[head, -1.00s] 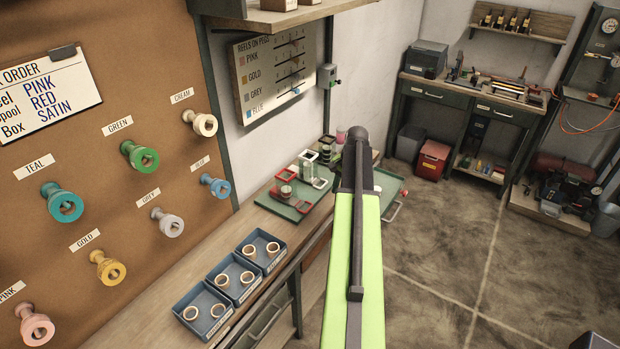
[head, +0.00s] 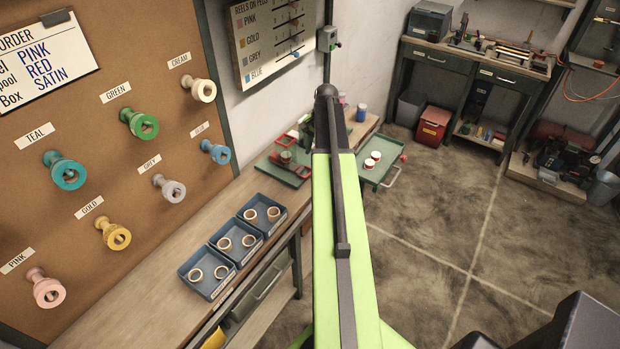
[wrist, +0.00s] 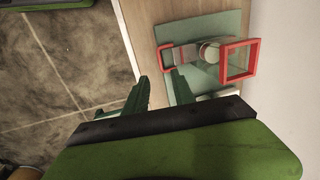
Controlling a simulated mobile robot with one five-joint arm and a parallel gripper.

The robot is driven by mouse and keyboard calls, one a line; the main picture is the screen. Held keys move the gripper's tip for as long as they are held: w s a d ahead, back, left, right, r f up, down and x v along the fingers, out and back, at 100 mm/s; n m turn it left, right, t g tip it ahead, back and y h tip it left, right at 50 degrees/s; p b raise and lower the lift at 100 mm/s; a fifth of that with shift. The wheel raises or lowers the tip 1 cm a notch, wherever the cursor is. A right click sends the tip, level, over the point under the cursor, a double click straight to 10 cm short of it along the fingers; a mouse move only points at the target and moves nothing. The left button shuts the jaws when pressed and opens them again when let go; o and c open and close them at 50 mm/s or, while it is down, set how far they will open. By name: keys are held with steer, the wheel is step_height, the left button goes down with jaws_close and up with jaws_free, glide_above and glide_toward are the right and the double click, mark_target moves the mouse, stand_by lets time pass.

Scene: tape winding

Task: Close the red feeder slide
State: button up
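The red feeder shows in the wrist view as an upright-looking red square frame (wrist: 223,62) and, apart from it, a red U-shaped handle (wrist: 164,56). A grey slide (wrist: 187,55) lies between them, with a pale round piece (wrist: 208,51) beside the frame. In the head view the red feeder (head: 284,141) is small and partly behind my arm. My gripper (wrist: 159,79) is open and empty in the wrist view, its two dark green fingers apart. In that picture the fingertips are just below the handle; I cannot tell the height gap. My arm hides the gripper in the head view.
The feeder stands on a green board (head: 291,178) on the wooden bench. Blue trays (head: 208,292) with tape rings sit nearer. A green side tray (head: 385,177) holds red-and-white round pieces. Pegs with coloured spools line the board at left.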

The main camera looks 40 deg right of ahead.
mark_target(309, 173)
steer(key=f+b, duration=0.3)
steer(key=w+f+b, duration=0.1)
steer(key=f+b, duration=0.2)
steer(key=f, duration=0.1)
steer(key=f+b, duration=0.2)
steer(key=f, duration=0.1)
steer(key=shift+w+a+f+b, duration=0.2)
steer(key=shift+w+f+b, duration=0.05)
steer(key=shift+w+b, duration=0.15)
steer(key=shift+r, duration=0.1)
steer(key=shift+c, duration=0.4)
jaws_close()
